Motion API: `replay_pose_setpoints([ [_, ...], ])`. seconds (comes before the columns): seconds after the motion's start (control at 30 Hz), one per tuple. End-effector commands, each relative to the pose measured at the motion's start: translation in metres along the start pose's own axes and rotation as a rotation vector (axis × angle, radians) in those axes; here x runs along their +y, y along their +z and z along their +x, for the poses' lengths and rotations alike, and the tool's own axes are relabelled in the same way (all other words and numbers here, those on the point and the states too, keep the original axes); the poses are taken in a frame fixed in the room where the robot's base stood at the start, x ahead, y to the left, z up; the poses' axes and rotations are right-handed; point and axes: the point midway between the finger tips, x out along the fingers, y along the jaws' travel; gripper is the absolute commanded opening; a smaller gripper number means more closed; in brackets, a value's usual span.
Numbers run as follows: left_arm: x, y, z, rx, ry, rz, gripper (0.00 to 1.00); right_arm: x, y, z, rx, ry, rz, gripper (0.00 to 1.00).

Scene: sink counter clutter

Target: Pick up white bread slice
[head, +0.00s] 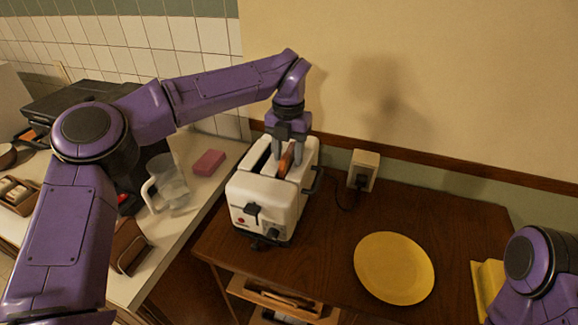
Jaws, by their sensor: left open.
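The bread slice (286,160) stands upright in a slot of the white toaster (246,188), with its browned top edge showing above the slot. The rest of the slice is hidden inside the toaster. My left gripper (289,156) points straight down over the toaster. Its fingers are open, one on each side of the slice's top edge in this view; I cannot tell whether they touch it. The other toaster slot looks dark, with no bread showing. Part of my right arm shows at the lower right, but its gripper is out of view.
A yellow plate (394,267) lies empty on the brown table (325,245). A yellow cloth-like item (487,284) is at the right. A wall socket (363,168) with a plug is behind. A clear jug (168,187) and pink sponge (209,162) stand on the left counter.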

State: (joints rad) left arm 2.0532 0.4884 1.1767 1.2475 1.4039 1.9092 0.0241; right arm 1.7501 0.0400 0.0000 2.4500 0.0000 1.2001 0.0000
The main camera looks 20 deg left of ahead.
Motion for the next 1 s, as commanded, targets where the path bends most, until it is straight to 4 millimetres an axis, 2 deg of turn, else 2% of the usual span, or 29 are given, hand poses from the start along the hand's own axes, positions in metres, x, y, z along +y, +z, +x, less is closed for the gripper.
replay_pose_setpoints([
  [0.03,0.0,0.0,0.001,0.001,0.0,-0.001,0.46,0.0,0.0,0.0,0.0,0.0,0.0,0.0],
  [0.07,0.0,0.0,0.001,0.0,0.0,-0.001,0.39,0.0,0.0,0.001,0.0,0.0,0.0,0.0],
  [0.1,0.0,0.0,0.001,0.0,0.0,-0.001,0.26,0.0,0.0,0.001,0.0,0.0,0.0,0.0],
  [0.17,0.0,0.0,0.0,0.0,0.0,-0.001,0.07,0.0,0.0,0.001,0.0,0.0,0.0,0.0],
  [0.2,0.0,0.0,0.0,0.0,0.0,-0.001,0.0,0.0,0.0,0.001,0.0,0.0,0.0,0.0],
  [0.47,0.0,0.0,0.0,0.0,0.001,-0.001,0.0,0.0,0.0,0.001,0.0,0.0,0.0,0.0],
  [0.57,0.001,0.001,-0.008,-0.002,0.001,-0.003,0.0,0.0,0.001,0.003,0.0,0.0,0.0,0.0],
  [0.8,0.0,0.001,-0.065,-0.006,0.002,-0.003,0.0,-0.001,0.004,0.01,0.0,0.0,0.0,0.0],
  [0.9,0.0,0.001,-0.086,-0.004,0.001,-0.003,0.0,-0.001,0.004,0.009,0.0,0.0,0.0,0.0],
  [1.0,0.0,0.0,-0.097,-0.002,0.001,-0.001,0.0,-0.001,0.004,0.009,0.0,0.0,0.0,0.0],
])
